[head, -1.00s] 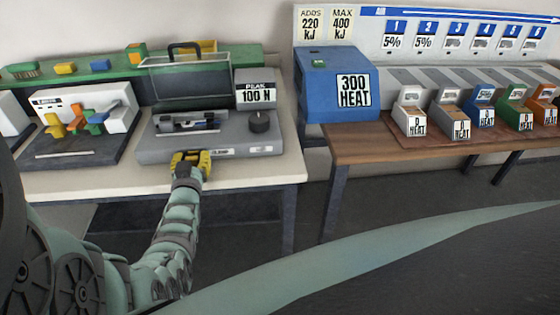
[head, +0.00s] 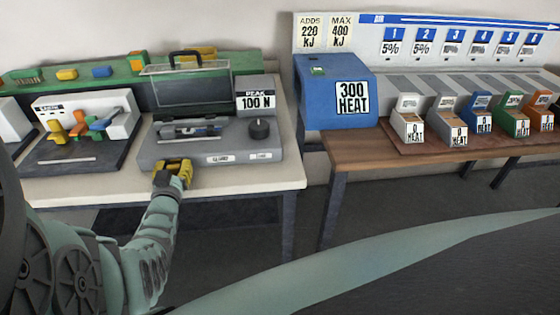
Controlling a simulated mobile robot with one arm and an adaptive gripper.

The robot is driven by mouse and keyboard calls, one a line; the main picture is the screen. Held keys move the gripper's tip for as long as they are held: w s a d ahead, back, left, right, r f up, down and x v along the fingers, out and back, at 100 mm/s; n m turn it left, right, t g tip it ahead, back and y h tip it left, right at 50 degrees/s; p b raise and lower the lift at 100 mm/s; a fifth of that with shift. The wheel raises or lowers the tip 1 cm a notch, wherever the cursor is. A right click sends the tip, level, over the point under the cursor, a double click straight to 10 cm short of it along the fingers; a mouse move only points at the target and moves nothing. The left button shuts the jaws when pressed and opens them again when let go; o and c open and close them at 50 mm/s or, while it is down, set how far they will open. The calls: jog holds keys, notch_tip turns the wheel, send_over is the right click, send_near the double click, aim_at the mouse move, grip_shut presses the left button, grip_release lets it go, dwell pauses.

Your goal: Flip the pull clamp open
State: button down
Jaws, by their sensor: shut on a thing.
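The grey tester (head: 205,143) stands on the white bench at left, with a raised clear lid, a dark knob (head: 259,128) and a "PEAK 100 N" sign. A dark fixture with a blue and light strip (head: 190,131) lies in its top recess. Two small labels are on its front face; the left one (head: 217,159) appears to read "CLAMP". My yellow gripper (head: 173,173) is at the tester's front left edge, left of that label. It is shut on a part there, apparently the pull clamp's handle, which the fingers hide. The clamp's own position cannot be made out.
Left of the tester is a dark stand with coloured levers (head: 80,135). A green shelf (head: 110,75) runs behind. To the right, a blue "300 HEAT" box (head: 335,92) and several small heat units stand on a brown table. The bench front right of my gripper is clear.

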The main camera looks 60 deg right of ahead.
aim_at(173, 171)
jog(key=shift+w+a+f, duration=0.1)
jog(key=shift+w+a, duration=0.1)
jog(key=shift+c, duration=2.3)
grip_release()
jog(key=shift+v, duration=1.6)
jog(key=v, duration=0.8)
jog(key=shift+s+a, duration=0.25)
jog(key=shift+s, duration=0.05)
